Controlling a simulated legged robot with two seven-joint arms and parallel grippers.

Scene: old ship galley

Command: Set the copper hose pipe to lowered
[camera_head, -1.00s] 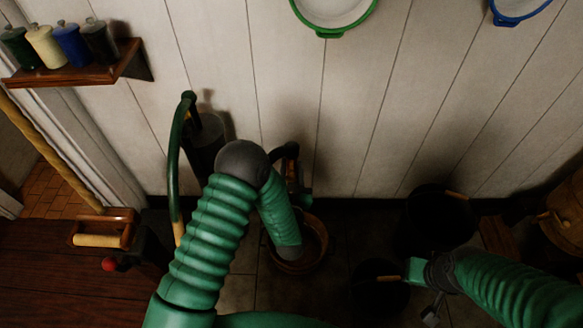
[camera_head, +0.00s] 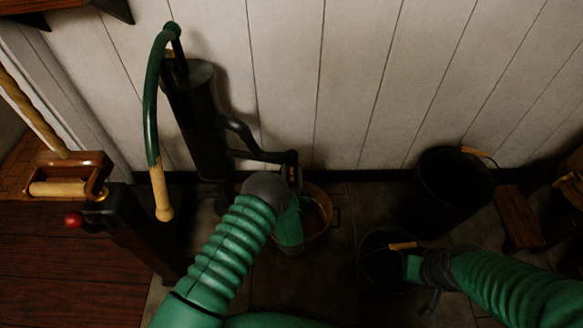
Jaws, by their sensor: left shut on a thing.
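A dark hand pump (camera_head: 198,120) stands against the white plank wall. Its green lever (camera_head: 150,100) hangs on the left side and ends in a wooden grip. A curved dark pipe (camera_head: 240,130) leaves the pump's right side; I take it for the hose pipe, though no copper colour shows. My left arm reaches up from below, and my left gripper (camera_head: 292,170) is shut at the pipe's outer end. My wrist and forearm hide much of the contact. My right gripper (camera_head: 411,268) is near the small dark bucket at right, apart from the pump; its fingers are unclear.
A brown tub (camera_head: 327,214) stands on the floor beneath the pipe end. A large black bucket (camera_head: 449,192) and a smaller dark bucket (camera_head: 376,244) stand right of it. At left are a wooden surface (camera_head: 70,265) and a post with a red knob (camera_head: 74,219).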

